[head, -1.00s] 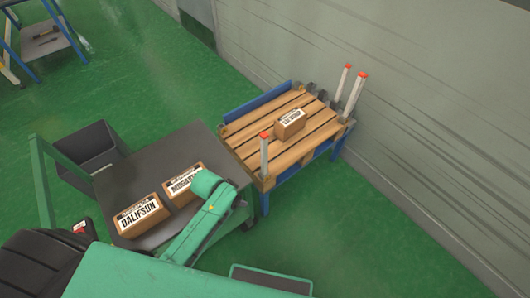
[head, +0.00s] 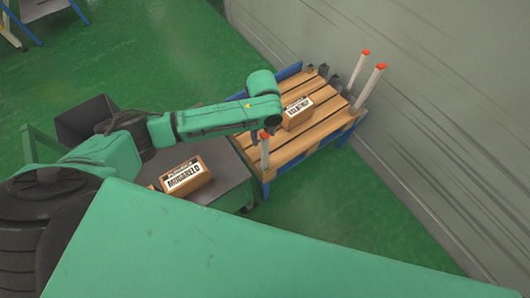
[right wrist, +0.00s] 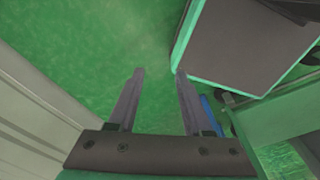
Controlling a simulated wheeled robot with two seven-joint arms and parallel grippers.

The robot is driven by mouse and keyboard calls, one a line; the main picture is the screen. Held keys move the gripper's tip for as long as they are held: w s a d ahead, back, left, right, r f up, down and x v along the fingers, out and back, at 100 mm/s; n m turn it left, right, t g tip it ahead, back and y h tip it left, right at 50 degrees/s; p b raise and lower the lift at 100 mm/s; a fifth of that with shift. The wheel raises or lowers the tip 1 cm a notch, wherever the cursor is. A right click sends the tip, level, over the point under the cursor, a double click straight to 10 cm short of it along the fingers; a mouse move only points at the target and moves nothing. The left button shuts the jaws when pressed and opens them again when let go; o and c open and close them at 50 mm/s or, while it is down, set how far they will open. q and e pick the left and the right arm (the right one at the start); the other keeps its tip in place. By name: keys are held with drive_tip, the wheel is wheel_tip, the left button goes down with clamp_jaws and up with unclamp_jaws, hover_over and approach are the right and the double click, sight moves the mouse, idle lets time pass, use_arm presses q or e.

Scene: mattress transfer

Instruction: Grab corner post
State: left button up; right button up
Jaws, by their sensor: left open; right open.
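A white corner post (head: 264,153) with an orange tip stands upright at the near corner of the wooden pallet (head: 290,148). Two more orange-tipped posts, one (head: 357,72) behind and a second (head: 370,87) in front, stand at the far right end. My left arm reaches in from the left, and the left gripper (head: 264,131) points down at the near post's top. Its fingers are mostly hidden by the wrist, so I cannot tell whether they touch the post. My right gripper (right wrist: 158,75) is open and empty above the green floor.
A cardboard box (head: 298,112) lies on the pallet. A dark-topped cart (head: 226,172) carrying a labelled box (head: 186,177) stands left of it. A grey wall (head: 450,110) runs along the right. The green floor (head: 335,195) in front of the pallet is clear.

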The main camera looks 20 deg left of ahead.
sight(265, 144)
use_arm(q)
wheel_tip(265, 144, down, 7)
drive_tip(key=shift+w+d+p, duration=0.1)
drive_tip(key=shift+w+p, duration=0.05)
drive_tip(key=shift+p, duration=0.3)
drive_tip(key=shift+w, duration=0.1)
clamp_jaws()
use_arm(e)
drive_tip(key=shift+w+a+r, duration=0.2)
drive_tip(key=shift+w+r, duration=0.3)
drive_tip(key=shift+w, duration=0.15)
drive_tip(key=shift+d, duration=0.1)
